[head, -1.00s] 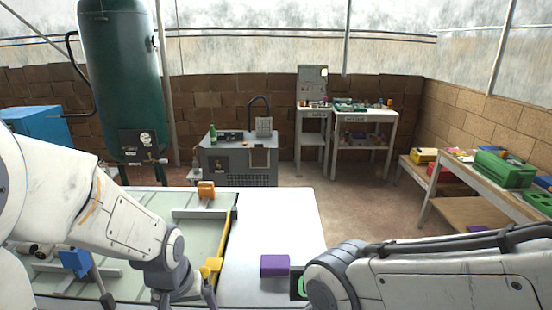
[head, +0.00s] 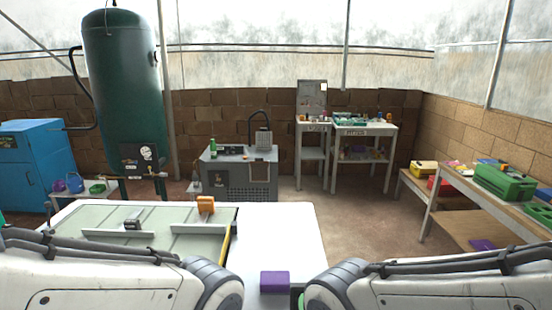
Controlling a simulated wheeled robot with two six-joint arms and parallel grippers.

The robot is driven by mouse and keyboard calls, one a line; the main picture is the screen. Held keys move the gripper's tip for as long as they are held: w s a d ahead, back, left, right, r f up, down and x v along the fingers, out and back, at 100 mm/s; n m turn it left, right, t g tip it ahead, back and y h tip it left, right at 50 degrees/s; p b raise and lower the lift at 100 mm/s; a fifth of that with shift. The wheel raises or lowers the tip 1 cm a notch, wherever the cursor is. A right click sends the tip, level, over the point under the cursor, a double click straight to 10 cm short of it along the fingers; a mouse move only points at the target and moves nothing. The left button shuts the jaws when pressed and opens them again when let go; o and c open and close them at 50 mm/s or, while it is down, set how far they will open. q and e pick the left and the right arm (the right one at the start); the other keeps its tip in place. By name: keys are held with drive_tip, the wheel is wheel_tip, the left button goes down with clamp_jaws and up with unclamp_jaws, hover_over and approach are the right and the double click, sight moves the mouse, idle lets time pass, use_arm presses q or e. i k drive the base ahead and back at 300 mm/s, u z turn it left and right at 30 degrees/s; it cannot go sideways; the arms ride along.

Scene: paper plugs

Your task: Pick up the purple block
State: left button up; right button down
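The purple block (head: 275,281) sits on the white table top (head: 285,235) near the bottom middle of the head view. It lies between my two arms, closer to the right one. My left arm comes in along the bottom left, and its gripper is out of view. My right arm comes in along the bottom right, just right of the block, and its gripper cannot be seen either. Whether anything touches the block's lower side cannot be told.
A pale green board (head: 145,232) with metal rails and an orange clamp (head: 206,205) covers the table's left part. A green tank (head: 122,90), a blue cabinet (head: 38,165) and a grey machine (head: 240,175) stand behind. A bench (head: 480,190) with boxes is at right.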

sight(271, 283)
drive_tip(key=z, duration=0.85)
drive_tip(key=k, duration=0.5)
drive_tip(key=u, duration=0.45)
drive_tip(key=i, duration=0.95)
